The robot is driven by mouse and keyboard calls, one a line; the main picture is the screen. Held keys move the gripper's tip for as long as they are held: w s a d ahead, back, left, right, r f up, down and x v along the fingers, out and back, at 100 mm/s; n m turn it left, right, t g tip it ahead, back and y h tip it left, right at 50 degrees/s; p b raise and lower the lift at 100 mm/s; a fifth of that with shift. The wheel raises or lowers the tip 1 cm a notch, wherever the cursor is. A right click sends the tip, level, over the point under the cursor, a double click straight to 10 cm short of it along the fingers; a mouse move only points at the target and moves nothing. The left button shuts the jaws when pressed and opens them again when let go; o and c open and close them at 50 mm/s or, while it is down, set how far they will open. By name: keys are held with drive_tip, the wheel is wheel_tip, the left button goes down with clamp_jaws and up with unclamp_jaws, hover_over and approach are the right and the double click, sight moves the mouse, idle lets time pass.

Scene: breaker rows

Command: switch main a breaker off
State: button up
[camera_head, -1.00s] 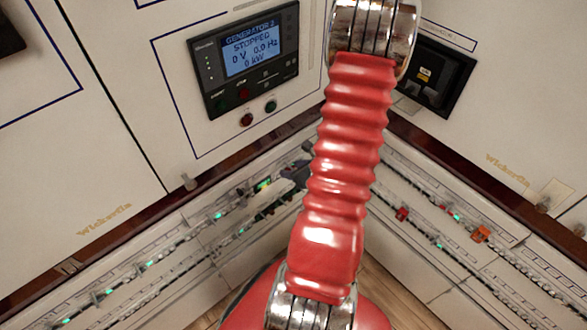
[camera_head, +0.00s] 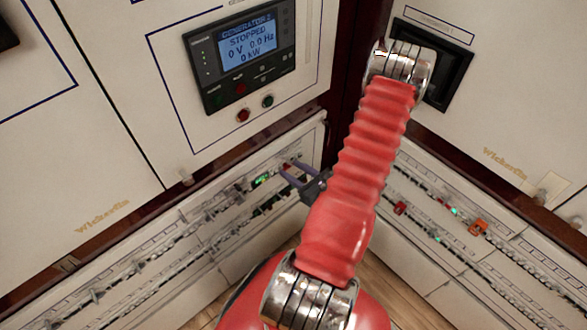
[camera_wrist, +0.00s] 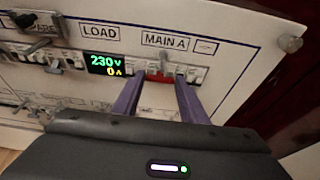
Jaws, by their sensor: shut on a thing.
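The main A breaker (camera_wrist: 165,66) sits under the "MAIN A" label in the wrist view, at the right end of a breaker row. My gripper (camera_wrist: 158,78) is shut on the main A breaker, one finger on each side. Whether the lever is up or down is hard to tell. In the head view my gripper (camera_head: 292,176) reaches the right end of the left panel's upper row, and the breaker is too small to make out.
A meter (camera_wrist: 105,64) left of the breaker reads 230 V and 0 A. A dark rotary handle (camera_wrist: 38,20) stands further left. A generator screen (camera_head: 248,48) reads STOPPED. The right-hand panel has red and orange handles (camera_head: 478,227) and green lights.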

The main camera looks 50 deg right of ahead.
drive_tip(key=shift+s+d+f+t+h, duration=0.1)
drive_tip(key=shift+f+t+h, duration=0.15)
drive_tip(key=shift+f+t, duration=0.6)
drive_tip(key=shift+s+d+f+t+h, duration=0.1)
drive_tip(key=shift+f+t+h, duration=0.2)
drive_tip(key=shift+t, duration=0.95)
drive_tip(key=shift+w+d+f+t+h, duration=0.15)
drive_tip(key=shift+f+t, duration=0.2)
drive_tip(key=shift+t, duration=0.3)
drive_tip(key=shift+a+f+t+h, duration=0.1)
drive_tip(key=shift+f+t, duration=0.2)
drive_tip(key=shift+t, duration=0.35)
drive_tip(key=shift+d, duration=0.1)
drive_tip(key=o, duration=1)
drive_tip(key=shift+w+f, duration=0.1)
drive_tip(key=shift+o, duration=0.2)
drive_tip(key=shift+a, duration=0.2)
drive_tip(key=v, duration=1.4)
drive_tip(key=shift+f, duration=0.2)
drive_tip(key=shift+w+d, duration=0.15)
